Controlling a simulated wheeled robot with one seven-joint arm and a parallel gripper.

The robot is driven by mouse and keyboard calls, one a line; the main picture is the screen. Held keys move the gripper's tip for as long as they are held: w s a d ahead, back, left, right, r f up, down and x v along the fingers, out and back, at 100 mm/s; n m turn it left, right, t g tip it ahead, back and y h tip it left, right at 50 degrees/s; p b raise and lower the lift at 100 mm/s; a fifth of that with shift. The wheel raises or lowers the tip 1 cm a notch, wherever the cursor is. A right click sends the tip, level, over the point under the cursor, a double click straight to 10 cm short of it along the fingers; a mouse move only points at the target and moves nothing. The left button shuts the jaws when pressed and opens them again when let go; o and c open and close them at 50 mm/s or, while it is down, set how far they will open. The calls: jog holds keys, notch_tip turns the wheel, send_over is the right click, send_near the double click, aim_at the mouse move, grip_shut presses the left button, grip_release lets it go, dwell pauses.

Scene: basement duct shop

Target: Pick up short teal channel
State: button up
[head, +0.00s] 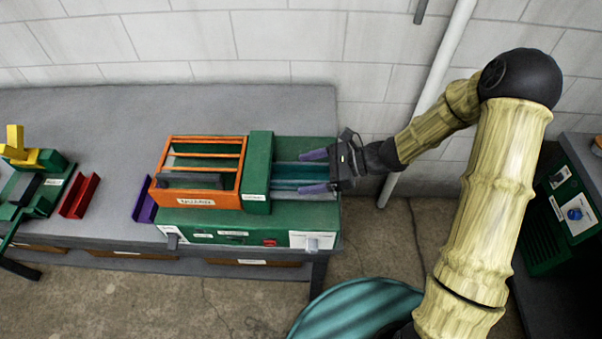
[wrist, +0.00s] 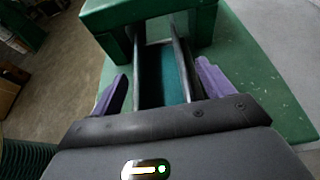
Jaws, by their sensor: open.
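The teal channel (head: 287,171) lies along the right end of a green machine (head: 222,222), just outside the green block (head: 259,172). In the wrist view the teal channel (wrist: 172,77) shows as a teal strip between two dark upright walls, running under the green block (wrist: 150,17). I cannot tell if those walls belong to it. My gripper (head: 314,172) is open, with purple fingers. In the wrist view its fingers (wrist: 162,74) stand on either side of the channel, with gaps visible. The channel's near end is hidden by my gripper body.
An orange slatted frame (head: 197,202) is left of the green block. A purple channel (head: 145,201) and a red channel (head: 80,196) lie farther left on the grey bench (head: 110,112). A white pipe (head: 430,98) stands behind my arm. A teal ribbed drum (head: 350,308) is in front.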

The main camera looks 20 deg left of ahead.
jog(key=shift+s+a+f, duration=0.1)
jog(key=shift+a+f, duration=0.05)
jog(key=shift+a, duration=0.2)
jog(key=c, duration=1.1)
